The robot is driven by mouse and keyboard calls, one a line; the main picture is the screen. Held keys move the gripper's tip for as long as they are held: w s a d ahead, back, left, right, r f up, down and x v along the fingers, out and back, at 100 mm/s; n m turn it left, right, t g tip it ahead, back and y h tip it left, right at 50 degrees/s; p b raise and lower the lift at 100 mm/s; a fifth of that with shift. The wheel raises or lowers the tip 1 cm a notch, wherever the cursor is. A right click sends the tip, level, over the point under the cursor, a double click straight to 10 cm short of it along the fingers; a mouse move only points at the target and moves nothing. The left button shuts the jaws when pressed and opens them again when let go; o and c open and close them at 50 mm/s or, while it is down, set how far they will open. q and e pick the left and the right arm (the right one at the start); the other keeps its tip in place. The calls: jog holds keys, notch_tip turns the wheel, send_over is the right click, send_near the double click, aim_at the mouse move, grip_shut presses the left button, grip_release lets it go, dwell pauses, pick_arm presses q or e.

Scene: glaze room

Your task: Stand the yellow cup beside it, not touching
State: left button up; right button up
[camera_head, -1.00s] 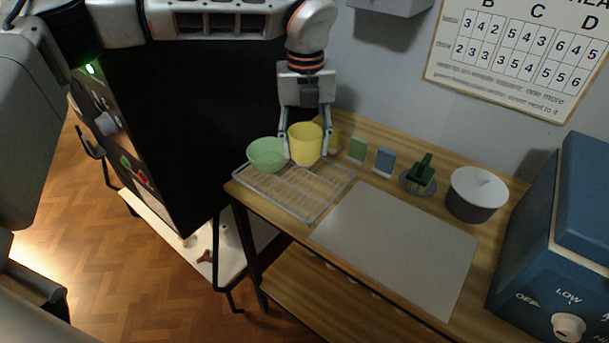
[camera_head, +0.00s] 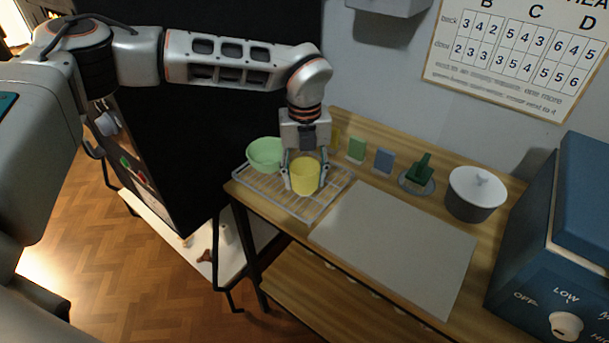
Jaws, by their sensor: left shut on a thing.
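The yellow cup (camera_head: 306,177) is upright over the right part of the wire rack (camera_head: 252,188). My left gripper (camera_head: 304,178) comes down from above and is shut on the cup, a finger at each side. Whether the cup's base rests on the rack is hard to tell. The green bowl (camera_head: 265,154) stands at the rack's back left, behind and left of the cup. A narrow gap seems to show between bowl and cup. My right gripper is not in view.
A pale board (camera_head: 395,247) lies right of the rack. Behind it stand a yellow block (camera_head: 335,138), a green block (camera_head: 356,150), a blue block (camera_head: 384,162), a dark green object on a grey disc (camera_head: 421,172) and a lidded pot (camera_head: 475,195). A blue kiln-like box (camera_head: 560,240) is at right.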

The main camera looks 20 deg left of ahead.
pick_arm(q)
jog(key=shift+f, duration=0.15)
jog(key=o, duration=1.2)
